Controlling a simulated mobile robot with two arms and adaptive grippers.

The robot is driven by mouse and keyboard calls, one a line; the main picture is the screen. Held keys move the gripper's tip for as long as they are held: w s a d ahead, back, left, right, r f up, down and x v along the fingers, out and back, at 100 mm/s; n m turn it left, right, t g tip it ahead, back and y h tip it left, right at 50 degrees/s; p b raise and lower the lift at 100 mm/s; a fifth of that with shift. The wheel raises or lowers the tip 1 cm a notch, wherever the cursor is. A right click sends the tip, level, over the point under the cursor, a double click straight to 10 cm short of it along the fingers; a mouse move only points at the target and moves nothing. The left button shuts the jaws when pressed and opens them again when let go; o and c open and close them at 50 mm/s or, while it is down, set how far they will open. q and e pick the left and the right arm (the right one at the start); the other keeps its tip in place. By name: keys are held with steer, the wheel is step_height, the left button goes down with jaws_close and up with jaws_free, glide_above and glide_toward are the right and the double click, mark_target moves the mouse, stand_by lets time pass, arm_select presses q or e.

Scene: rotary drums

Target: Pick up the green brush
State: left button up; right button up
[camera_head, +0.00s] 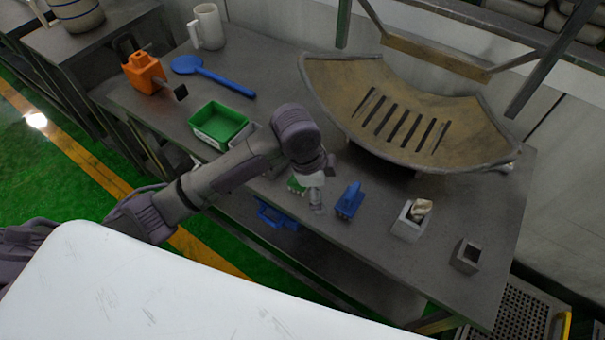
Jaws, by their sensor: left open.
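The green brush (296,187) lies on the grey metal table (395,262), partly hidden by my left arm. My left gripper (316,205) is open and points down just to the right of the green brush. It looks empty, and I cannot tell whether it touches the brush. A blue brush (349,200) lies just right of the gripper. My right gripper is out of view.
A curved slotted chute (405,110) rises behind. Two small grey boxes (410,222) (466,256) stand at the right.

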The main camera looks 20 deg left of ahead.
arm_select(q)
steer(key=w+a+r+m+g+y, duration=0.1)
steer(key=w+a+r+m+y, duration=0.25)
steer(key=w+a+r, duration=0.45)
steer(key=p, duration=0.2)
glide_toward(293, 183)
steer(key=w+f, duration=0.2)
steer(key=w, duration=0.1)
steer(key=shift+w+d+m+h, duration=0.1)
steer(key=shift+d+m+h, duration=0.05)
steer(key=shift+m+h, duration=0.15)
steer(key=f+p, duration=0.1)
steer(key=f, duration=0.4)
steer(key=shift+d+p, duration=0.25)
steer(key=shift+p, duration=0.1)
steer(key=shift+f, duration=0.2)
steer(key=c, duration=1.3)
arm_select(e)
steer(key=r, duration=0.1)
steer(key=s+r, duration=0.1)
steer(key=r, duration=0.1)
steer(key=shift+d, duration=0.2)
arm_select(q)
steer(key=shift+r, duration=0.15)
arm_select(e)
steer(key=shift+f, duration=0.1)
